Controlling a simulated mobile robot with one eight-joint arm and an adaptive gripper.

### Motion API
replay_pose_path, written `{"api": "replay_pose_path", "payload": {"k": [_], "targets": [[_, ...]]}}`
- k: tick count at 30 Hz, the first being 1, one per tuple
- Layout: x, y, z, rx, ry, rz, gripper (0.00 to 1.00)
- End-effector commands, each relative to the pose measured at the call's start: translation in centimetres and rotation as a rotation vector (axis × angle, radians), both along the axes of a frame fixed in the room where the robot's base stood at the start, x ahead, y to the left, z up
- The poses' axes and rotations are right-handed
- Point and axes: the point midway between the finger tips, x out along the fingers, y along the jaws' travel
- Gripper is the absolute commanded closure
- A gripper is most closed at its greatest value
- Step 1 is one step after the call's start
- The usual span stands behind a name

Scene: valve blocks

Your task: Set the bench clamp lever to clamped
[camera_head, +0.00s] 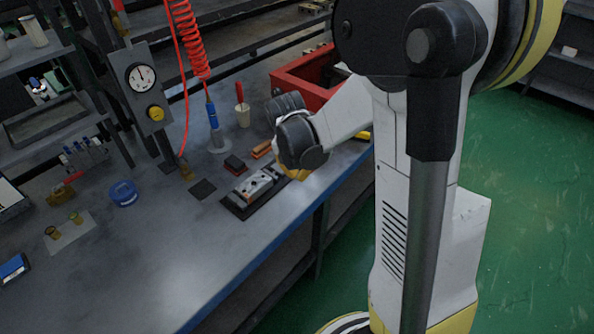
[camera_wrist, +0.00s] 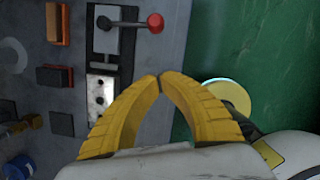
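The bench clamp (camera_wrist: 103,38) is a grey metal block on a dark base in the wrist view. Its lever ends in a red ball knob (camera_wrist: 155,22) and points right, towards the bench edge. In the head view I cannot make out the lever; my arm covers that area. My gripper (camera_wrist: 160,78) has its yellow fingertips together with nothing seen between them. It is below and apart from the knob in the wrist view. In the head view its yellow part (camera_head: 295,173) shows beside the metal valve block (camera_head: 257,185), fingertips hidden.
The valve block also shows in the wrist view (camera_wrist: 100,97). Orange (camera_head: 262,149) and dark (camera_head: 234,165) blocks lie beside it on the bench. A red bin (camera_head: 300,88), a cup (camera_head: 243,115) and a hanging blue tool (camera_head: 212,115) stand behind.

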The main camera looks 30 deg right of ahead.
Motion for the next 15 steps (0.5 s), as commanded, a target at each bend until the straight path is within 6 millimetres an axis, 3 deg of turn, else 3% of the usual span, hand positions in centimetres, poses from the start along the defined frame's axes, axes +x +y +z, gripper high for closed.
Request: {"api": "replay_pose_path", "payload": {"k": [1,6,15], "targets": [[0.2,-0.2,-1.6,0.0,0.0,0.0,1.0],[0.7,-0.9,-4.9,0.0,0.0,0.0,1.0],[2.9,-3.7,-4.2,-0.001,-0.001,0.0,1.0]]}}
